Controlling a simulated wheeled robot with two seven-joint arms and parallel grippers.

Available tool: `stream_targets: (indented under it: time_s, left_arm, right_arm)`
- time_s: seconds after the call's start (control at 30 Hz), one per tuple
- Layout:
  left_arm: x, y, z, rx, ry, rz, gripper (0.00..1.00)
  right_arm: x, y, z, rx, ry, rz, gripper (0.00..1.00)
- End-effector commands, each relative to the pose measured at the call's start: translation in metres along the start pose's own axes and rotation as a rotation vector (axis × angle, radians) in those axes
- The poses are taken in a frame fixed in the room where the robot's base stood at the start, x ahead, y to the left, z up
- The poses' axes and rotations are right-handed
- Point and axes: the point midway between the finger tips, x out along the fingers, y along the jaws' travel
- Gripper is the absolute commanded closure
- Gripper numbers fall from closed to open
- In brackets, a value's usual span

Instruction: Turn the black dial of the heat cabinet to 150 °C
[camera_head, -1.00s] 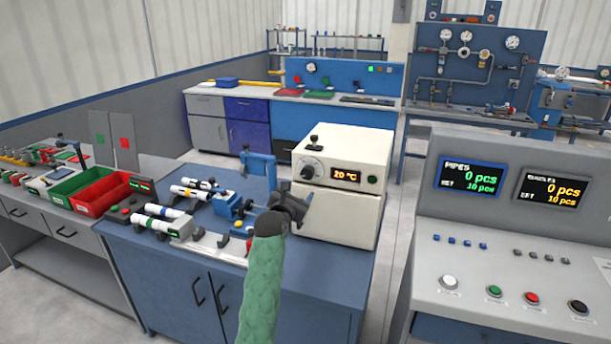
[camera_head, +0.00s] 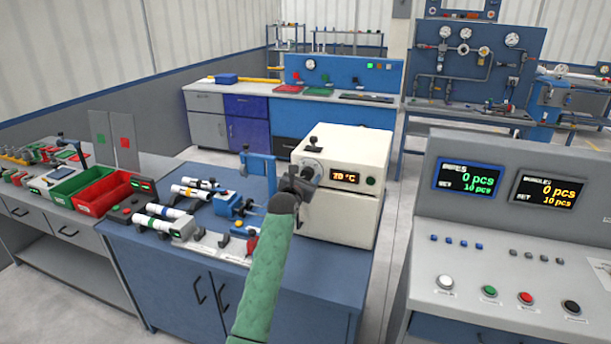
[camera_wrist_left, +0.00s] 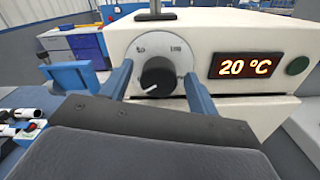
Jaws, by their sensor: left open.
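The heat cabinet (camera_head: 352,155) is a cream box on the blue bench. In the left wrist view its black dial (camera_wrist_left: 158,77) sits on a pale round scale plate, with a white pointer mark toward the lower left. The lit display (camera_wrist_left: 246,66) reads 20 °C. My left gripper (camera_head: 305,172) is at the cabinet's front and hides the dial in the head view. In the left wrist view its two blue fingers (camera_wrist_left: 158,72) are open, one on each side of the dial, with gaps visible. My right gripper is not in view.
A green button (camera_wrist_left: 298,65) is right of the display. A black knob (camera_head: 313,142) stands on the cabinet's top. White pipes (camera_head: 172,213) and a blue fixture (camera_head: 228,206) lie left of my gripper. A grey control console (camera_head: 510,240) stands at the right.

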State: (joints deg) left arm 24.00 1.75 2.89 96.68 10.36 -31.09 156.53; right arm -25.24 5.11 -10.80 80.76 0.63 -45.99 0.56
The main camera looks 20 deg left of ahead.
Motion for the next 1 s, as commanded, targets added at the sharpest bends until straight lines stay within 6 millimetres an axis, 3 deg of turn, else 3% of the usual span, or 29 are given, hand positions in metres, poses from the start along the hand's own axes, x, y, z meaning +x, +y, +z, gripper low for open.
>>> stream_targets:
  time_s: [0.2, 0.43, 0.77, 1.0]
  left_arm:
    - [0.0000, 0.0000, -0.0004, 0.000, 0.000, 0.000, 0.42]
    - [-0.0001, -0.0001, -0.0005, 0.000, 0.000, 0.000, 0.84]
    - [0.0000, -0.0005, -0.0003, 0.041, 0.001, 0.000, 0.84]
    - [0.0002, -0.0016, -0.0003, 0.181, 0.000, -0.001, 0.84]
  right_arm:
    - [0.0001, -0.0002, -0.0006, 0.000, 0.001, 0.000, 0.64]
    - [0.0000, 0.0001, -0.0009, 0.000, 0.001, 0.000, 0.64]
    - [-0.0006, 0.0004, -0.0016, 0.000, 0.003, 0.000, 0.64]
    - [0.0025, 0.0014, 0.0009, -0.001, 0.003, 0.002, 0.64]
